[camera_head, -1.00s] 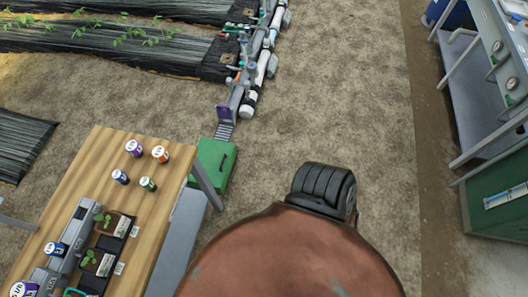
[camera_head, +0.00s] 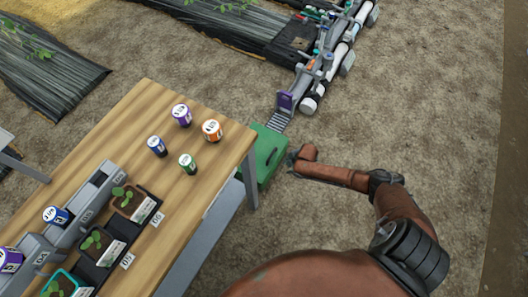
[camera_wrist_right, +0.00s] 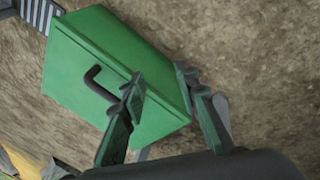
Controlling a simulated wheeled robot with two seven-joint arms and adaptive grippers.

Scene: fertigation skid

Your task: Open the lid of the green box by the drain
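The green box (camera_head: 262,143) stands on the ground beside the wooden table, next to the slatted grey drain grate (camera_head: 278,122). Its lid looks shut. A dark bar handle (camera_wrist_right: 97,86) sits on the lid in the right wrist view, where the box (camera_wrist_right: 95,45) fills the upper left and the grate (camera_wrist_right: 38,13) shows in the corner. My right gripper (camera_head: 292,156) is at the box's right side. In the wrist view its fingers (camera_wrist_right: 160,78) are apart, with the box's edge behind them; contact cannot be told. My left gripper is not in view.
The wooden table (camera_head: 185,95) bears several small labelled jars and potted seedlings left of the box. A pipe assembly (camera_head: 335,50) runs away behind the grate. Bare soil (camera_head: 420,110) to the right is clear.

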